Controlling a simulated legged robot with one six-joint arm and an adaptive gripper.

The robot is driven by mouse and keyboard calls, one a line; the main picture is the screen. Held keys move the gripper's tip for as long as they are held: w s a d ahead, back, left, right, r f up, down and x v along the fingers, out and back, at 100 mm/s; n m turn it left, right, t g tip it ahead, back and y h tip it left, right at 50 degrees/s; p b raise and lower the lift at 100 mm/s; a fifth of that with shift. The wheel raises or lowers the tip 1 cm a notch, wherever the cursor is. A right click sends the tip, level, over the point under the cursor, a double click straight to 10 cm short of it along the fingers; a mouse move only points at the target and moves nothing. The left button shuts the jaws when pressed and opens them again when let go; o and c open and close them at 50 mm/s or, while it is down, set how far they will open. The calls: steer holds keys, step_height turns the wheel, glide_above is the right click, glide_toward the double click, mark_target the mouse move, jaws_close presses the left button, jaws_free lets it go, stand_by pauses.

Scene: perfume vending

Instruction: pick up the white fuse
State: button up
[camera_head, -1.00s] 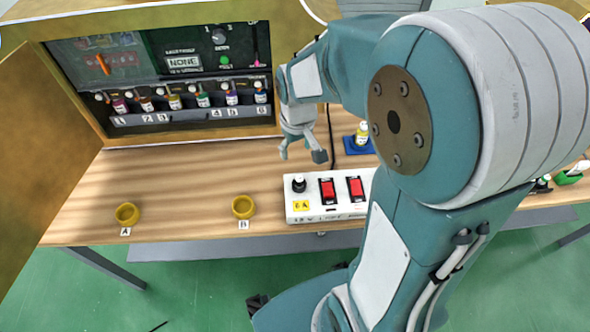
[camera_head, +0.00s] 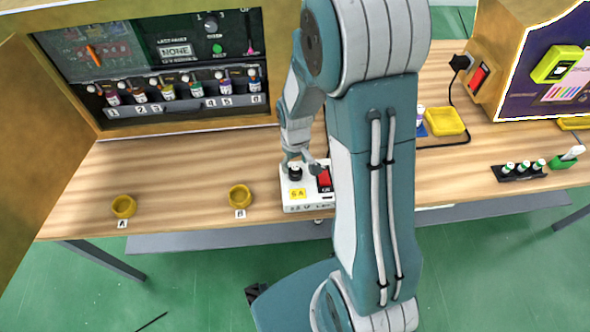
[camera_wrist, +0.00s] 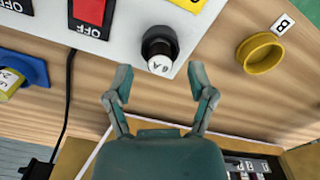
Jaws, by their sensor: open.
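The white fuse (camera_wrist: 160,66) shows in the wrist view as a white end face marked 6 A, set in a black round holder (camera_wrist: 158,42) on the white power strip (camera_wrist: 130,22). In the head view the black holder (camera_head: 295,174) stands at the strip's left end, above a yellow 6A label. My gripper (camera_wrist: 160,84) is open and empty, with one finger to each side of the fuse's line and the fuse just beyond the fingertips. In the head view my gripper (camera_head: 299,160) is right at the holder; contact cannot be told.
A red switch (camera_head: 324,180) sits right of the holder on the strip. Yellow rings stand at A (camera_head: 123,206) and B (camera_head: 240,196). The vending cabinet (camera_head: 190,120) with a row of bottles is behind.

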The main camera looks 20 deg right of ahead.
steer(key=shift+f, duration=0.95)
jaws_close()
steer(key=shift+r, duration=0.1)
